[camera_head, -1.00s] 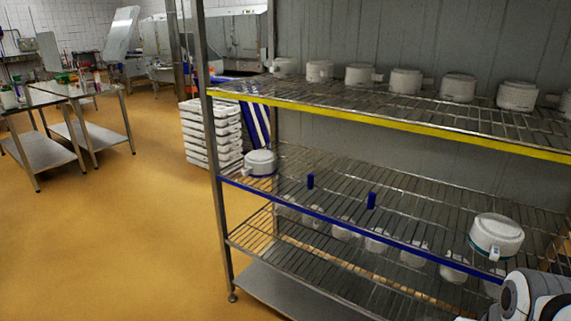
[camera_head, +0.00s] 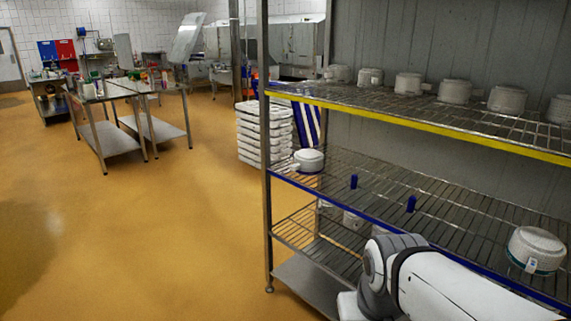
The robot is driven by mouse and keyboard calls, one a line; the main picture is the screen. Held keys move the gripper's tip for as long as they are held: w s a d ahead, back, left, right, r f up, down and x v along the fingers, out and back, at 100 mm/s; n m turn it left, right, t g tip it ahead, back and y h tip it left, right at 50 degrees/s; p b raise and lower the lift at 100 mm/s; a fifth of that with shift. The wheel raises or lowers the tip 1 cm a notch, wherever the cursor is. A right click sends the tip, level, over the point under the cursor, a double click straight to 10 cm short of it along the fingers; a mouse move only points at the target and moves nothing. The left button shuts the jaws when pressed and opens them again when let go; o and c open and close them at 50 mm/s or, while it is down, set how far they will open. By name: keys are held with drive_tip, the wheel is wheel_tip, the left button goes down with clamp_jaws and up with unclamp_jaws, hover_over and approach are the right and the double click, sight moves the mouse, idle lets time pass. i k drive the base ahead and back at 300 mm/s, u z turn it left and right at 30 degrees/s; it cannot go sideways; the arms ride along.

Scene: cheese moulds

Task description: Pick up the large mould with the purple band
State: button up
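A large white mould (camera_head: 309,161) stands at the left end of the middle, blue-edged shelf (camera_head: 420,243), with a small handle or spout towards the left. A thin dark line shows at its base, but it is too small to tell whether it is purple. Another large white mould (camera_head: 536,249) stands on the same shelf at the right, with a teal band low on its side and a small pale tag. My white and grey arm covers the lower right of the view, in front of the rack. My gripper is out of view.
Two small blue blocks (camera_head: 411,204) stand on the middle shelf between the moulds. Several white moulds line the upper, yellow-edged shelf (camera_head: 430,124). A stack of white crates (camera_head: 264,133) stands behind the rack's left post (camera_head: 265,200).

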sight(305, 163)
drive_tip(key=u, duration=0.5)
drive_tip(key=i, duration=2.2)
drive_tip(key=z, duration=0.9)
